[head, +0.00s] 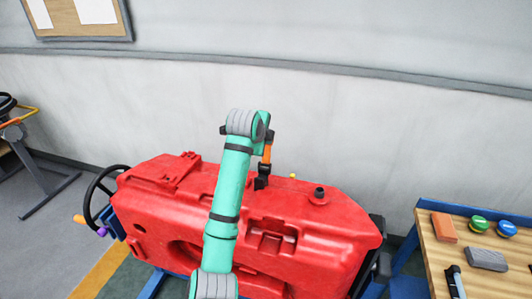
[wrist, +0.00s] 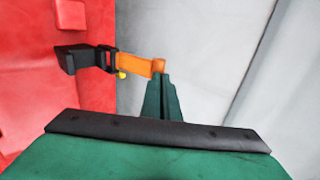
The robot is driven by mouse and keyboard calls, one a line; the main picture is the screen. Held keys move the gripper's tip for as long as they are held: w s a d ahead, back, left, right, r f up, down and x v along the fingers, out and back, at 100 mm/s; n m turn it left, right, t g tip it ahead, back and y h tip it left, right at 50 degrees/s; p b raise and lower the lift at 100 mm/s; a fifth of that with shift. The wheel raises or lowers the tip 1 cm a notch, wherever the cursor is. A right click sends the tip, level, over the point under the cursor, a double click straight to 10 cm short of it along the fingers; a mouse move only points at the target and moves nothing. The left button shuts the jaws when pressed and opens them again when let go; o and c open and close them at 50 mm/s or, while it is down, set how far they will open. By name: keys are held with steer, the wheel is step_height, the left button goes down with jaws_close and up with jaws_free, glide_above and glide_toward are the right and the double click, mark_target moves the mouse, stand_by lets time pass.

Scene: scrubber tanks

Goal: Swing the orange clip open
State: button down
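The orange clip (wrist: 134,64) is a short strap on a black hinge piece (wrist: 88,58) at the red tank (head: 155,215). In the wrist view it reaches sideways from the tank to my fingertips. In the head view the clip (head: 267,152) stands up from its black base (head: 262,182) on top of the tank. My gripper (wrist: 164,78) has its green fingers together, with their tips at the clip's free end. They overlap there in the picture; I cannot tell whether they pinch the clip or only touch it. My arm hides part of the gripper in the head view.
A black cap (head: 319,193) stands on the tank to the right of the clip. A grey wall (head: 350,130) rises behind the tank. A workbench (head: 440,262) with several small items is at the right. A black steering wheel (head: 92,190) is at the left.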

steer(key=shift+w+a, duration=0.15)
steer(key=shift+a, duration=0.15)
steer(key=shift+r, duration=0.15)
stand_by(0.3)
